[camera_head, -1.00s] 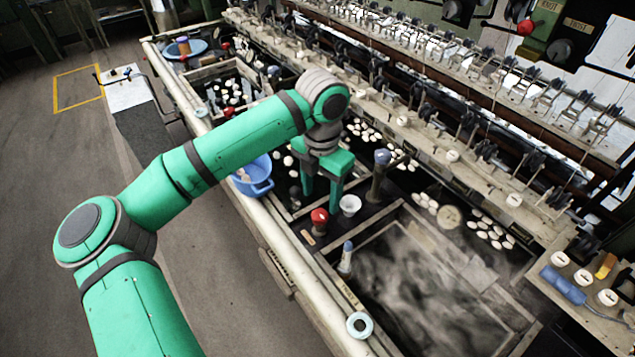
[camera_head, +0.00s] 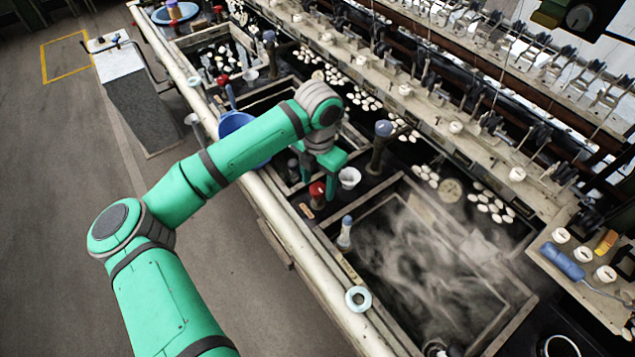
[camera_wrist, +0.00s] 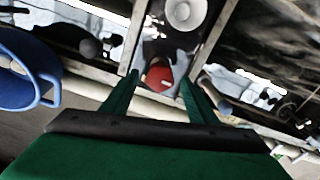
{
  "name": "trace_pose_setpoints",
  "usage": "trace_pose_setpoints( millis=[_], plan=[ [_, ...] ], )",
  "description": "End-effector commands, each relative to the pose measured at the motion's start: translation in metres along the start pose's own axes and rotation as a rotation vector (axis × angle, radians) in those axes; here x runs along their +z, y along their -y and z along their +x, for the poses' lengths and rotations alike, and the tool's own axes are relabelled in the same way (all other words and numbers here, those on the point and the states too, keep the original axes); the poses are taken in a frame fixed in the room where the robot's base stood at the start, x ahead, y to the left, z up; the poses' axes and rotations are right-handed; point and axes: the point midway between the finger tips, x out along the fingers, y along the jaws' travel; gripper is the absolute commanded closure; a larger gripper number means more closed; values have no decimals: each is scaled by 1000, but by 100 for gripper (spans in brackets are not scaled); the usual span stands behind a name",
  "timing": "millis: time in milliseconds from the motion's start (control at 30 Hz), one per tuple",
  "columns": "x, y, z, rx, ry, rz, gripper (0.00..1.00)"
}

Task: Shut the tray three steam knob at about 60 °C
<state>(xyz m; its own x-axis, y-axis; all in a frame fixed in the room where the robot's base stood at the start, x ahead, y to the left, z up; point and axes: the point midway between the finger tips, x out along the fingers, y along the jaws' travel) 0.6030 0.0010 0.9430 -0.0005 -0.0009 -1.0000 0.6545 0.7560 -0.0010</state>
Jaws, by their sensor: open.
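A red knob (camera_head: 317,189) stands on the ledge between two basins, beside a white funnel-like cup (camera_head: 349,177). My gripper (camera_head: 319,180) is open and low over the ledge at this knob. In the wrist view the red knob (camera_wrist: 158,76) shows between the two fingertips (camera_wrist: 160,78), with a visible gap on both sides. I cannot tell how deep the fingers reach around it. No temperature reading is legible.
A blue basin (camera_head: 236,124) hangs at the bench edge. A dark post with a blue-grey top (camera_head: 383,130) stands right of my gripper. A pale ring (camera_head: 358,299) lies on the front rail. Cocoons float behind.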

Motion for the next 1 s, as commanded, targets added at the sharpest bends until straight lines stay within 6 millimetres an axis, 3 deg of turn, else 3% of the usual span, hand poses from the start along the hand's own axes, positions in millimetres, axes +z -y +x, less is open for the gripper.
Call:
trace_pose_setpoints(
  millis=[367,533,1000],
  plan=[
    [0,0,5,1,0,0,47],
    [0,0,5,1,0,0,87],
    [1,0,4,5,-2,95,88]
  ],
)
